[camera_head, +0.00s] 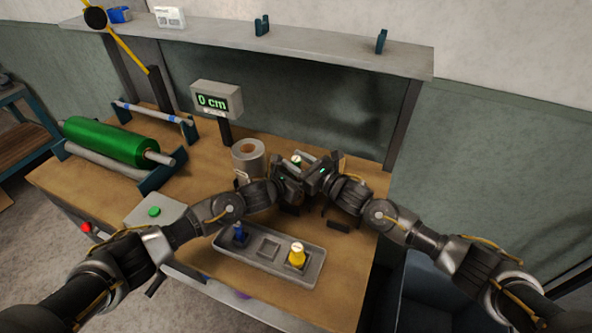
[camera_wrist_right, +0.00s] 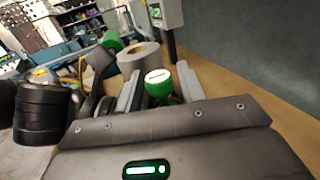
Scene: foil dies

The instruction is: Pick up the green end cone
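The green end cone (camera_wrist_right: 158,84) has a white top and stands upright between the two light grey fingers of my right gripper (camera_wrist_right: 160,88) in the right wrist view. The fingers are spread with a narrow gap showing beside the cone. In the head view only the cone's pale top (camera_head: 296,160) shows, behind the grippers. My right gripper (camera_head: 318,172) and my left gripper (camera_head: 288,180) are close together there. The left gripper's fingers are not clear, and the cone's base is hidden.
A grey tray (camera_head: 222,247) holds a blue cone (camera_head: 239,232) and a yellow cone (camera_head: 297,254), with an empty middle socket. A grey-white roll (camera_head: 248,158) stands close behind the grippers. A green roll (camera_head: 110,141), display (camera_head: 214,101) and green button (camera_head: 154,212) stand leftward.

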